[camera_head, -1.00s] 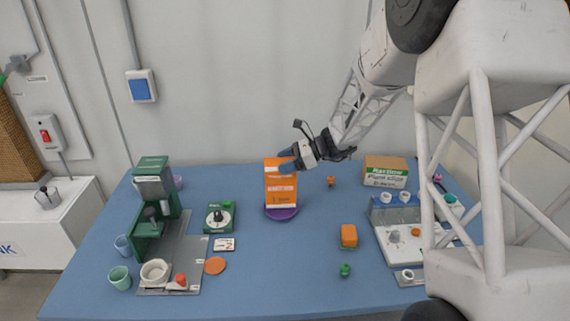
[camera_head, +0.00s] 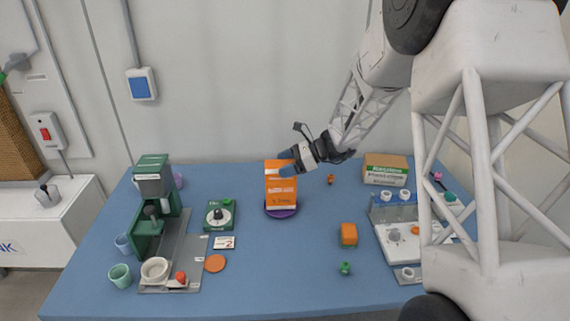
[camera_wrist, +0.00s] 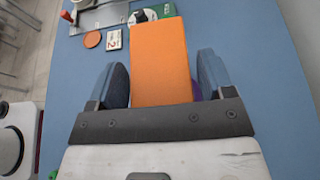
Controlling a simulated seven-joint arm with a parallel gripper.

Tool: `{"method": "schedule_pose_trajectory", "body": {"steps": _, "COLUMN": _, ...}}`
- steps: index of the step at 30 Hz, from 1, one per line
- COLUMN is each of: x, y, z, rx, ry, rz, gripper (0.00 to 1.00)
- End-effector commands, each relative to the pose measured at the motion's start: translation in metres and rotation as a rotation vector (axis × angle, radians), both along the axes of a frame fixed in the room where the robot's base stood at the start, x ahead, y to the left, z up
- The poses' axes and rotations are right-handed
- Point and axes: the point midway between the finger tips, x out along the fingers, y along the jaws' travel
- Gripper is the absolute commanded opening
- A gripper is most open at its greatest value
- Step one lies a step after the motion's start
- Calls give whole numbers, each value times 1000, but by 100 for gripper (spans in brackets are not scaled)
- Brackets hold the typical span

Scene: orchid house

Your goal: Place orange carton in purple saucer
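The orange carton (camera_head: 281,191) stands upright on the purple saucer (camera_head: 283,214), near the middle of the table. In the camera_wrist view the orange carton (camera_wrist: 160,62) lies between my two fingers, and a sliver of the purple saucer (camera_wrist: 196,91) shows past its right side. My gripper (camera_head: 289,165) reaches in from the right at the carton's upper part. In the camera_wrist view my gripper (camera_wrist: 163,85) has its fingers spread on both sides of the carton, with a gap at the right finger. The carton's base contact is mostly hidden.
A green dial box (camera_head: 219,216) and a green machine (camera_head: 153,207) stand left. An orange block (camera_head: 348,235) and a small green item (camera_head: 345,268) lie to the right. A cardboard box (camera_head: 386,170) is at the back right.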

Motion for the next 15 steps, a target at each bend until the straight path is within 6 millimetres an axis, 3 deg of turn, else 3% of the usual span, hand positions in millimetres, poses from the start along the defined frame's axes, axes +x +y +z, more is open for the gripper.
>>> {"method": "schedule_pose_trajectory", "body": {"steps": 15, "x": 0, "y": 0, "z": 6, "rx": 0, "ry": -1, "rz": 0, "gripper": 84}}
